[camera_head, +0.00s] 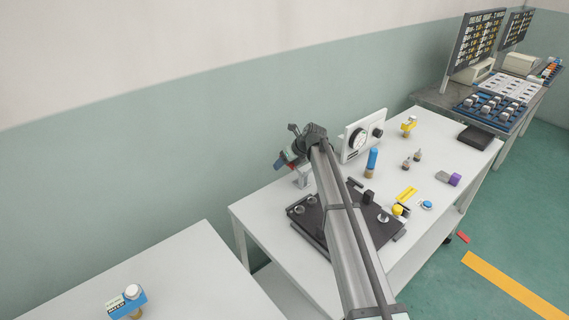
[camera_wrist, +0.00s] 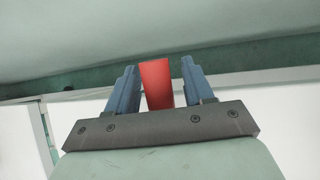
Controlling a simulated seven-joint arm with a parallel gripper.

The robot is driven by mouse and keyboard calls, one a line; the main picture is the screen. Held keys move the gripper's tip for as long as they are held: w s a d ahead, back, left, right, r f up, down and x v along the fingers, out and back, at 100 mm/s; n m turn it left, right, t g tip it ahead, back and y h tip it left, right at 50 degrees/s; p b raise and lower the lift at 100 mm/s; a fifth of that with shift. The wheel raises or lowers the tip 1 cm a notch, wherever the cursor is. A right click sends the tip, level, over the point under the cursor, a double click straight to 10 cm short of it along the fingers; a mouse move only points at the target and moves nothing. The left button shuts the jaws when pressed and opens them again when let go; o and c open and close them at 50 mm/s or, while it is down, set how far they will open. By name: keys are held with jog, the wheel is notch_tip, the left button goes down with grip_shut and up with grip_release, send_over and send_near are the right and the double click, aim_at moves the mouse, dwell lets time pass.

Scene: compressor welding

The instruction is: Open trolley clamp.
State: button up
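My gripper (camera_wrist: 160,88) shows in the wrist view with two blue fingers standing apart. A red bar (camera_wrist: 156,84), perhaps the clamp's handle, appears between them. A gap shows on its right side; its left edge is close to the left finger, and I cannot tell if they touch. In the head view my gripper (camera_head: 284,162) is beyond the far left edge of the white trolley table (camera_head: 262,213). A small red part (camera_head: 292,167) shows by the fingers, above a pale bracket (camera_head: 303,179) at that edge. Most of the clamp is hidden by my arm.
On the trolley are a dark fixture plate (camera_head: 312,232) partly behind my arm, a white gauge box (camera_head: 364,135), a blue-topped cylinder (camera_head: 372,160) and several small parts. Another white table (camera_head: 190,280) stands at lower left. A wall is behind.

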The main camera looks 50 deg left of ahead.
jog(key=shift+r, duration=0.1)
jog(key=v, duration=1.3)
jog(key=shift+d+r, duration=0.25)
jog(key=shift+d, duration=0.05)
jog(key=shift+w, duration=0.15)
dwell(0.4)
